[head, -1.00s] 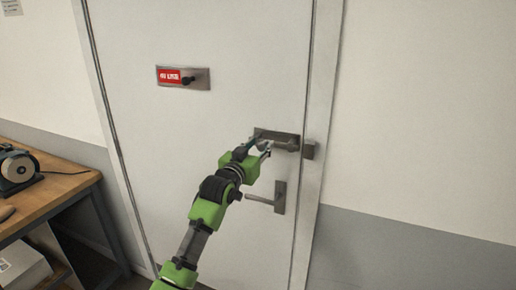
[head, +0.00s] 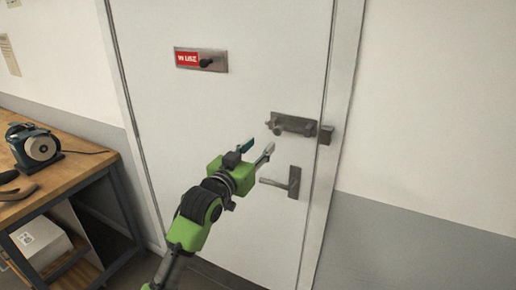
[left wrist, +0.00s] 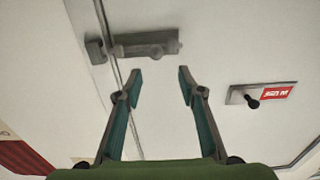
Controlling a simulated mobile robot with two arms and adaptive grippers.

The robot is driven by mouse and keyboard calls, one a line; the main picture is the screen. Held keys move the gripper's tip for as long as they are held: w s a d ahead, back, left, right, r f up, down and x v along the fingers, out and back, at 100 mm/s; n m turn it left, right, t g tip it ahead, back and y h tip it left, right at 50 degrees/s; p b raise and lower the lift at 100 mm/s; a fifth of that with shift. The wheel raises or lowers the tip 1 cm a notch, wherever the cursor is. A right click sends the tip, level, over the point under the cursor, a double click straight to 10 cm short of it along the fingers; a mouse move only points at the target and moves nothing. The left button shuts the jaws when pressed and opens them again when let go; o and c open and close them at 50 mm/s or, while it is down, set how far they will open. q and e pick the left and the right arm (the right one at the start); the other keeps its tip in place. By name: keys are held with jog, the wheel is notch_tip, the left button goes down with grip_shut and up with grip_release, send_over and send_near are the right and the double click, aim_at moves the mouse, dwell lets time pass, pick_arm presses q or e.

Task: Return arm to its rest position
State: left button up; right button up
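My left gripper (head: 257,149) is on a green arm in front of a white door (head: 235,105). Its two fingers are spread apart with nothing between them, as the left wrist view (left wrist: 159,76) also shows. The grey metal latch (head: 293,124) is on the door's right side, just beyond the fingertips and apart from them. It shows at the top of the left wrist view (left wrist: 145,45). My right gripper does not show.
A door handle (head: 281,183) sits below the latch, close to the arm. A red sign plate with a black knob (head: 201,60) is higher on the door. A wooden workbench (head: 85,163) with a bench grinder (head: 35,145) stands at the left, a white box (head: 40,240) beneath it.

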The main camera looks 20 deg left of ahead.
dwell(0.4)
pick_arm(q)
jog(key=s+f+g+b, duration=0.1)
jog(key=s+f+g, duration=0.15)
jog(key=f, duration=1.75)
jog(key=s+f+g+b, duration=0.15)
jog(key=f+g, duration=0.25)
jog(key=f, duration=1.6)
jog(key=s+d+f+g+b, duration=0.1)
jog(key=s+f+g, duration=0.1)
jog(key=s+f, duration=0.65)
jog(key=s+d+f+g, duration=0.15)
jog(key=s+f, duration=0.45)
jog(key=f, duration=0.6)
jog(key=s+f+g, duration=0.2)
jog(key=s+f, duration=0.5)
jog(key=s, duration=0.6)
jog(key=s+d+f+m+g+b, duration=0.1)
jog(key=s+f+g, duration=0.1)
jog(key=s+f, duration=0.5)
jog(key=s+d+f+m+g+b, duration=0.1)
jog(key=s+f+g, duration=0.2)
jog(key=s, duration=1.7)
notch_tip(320, 180, down, 4)
jog(key=shift+d+r+y, duration=0.1)
jog(key=shift+d+y, duration=0.1)
jog(key=shift+y, duration=0.1)
jog(key=shift+w, duration=0.1)
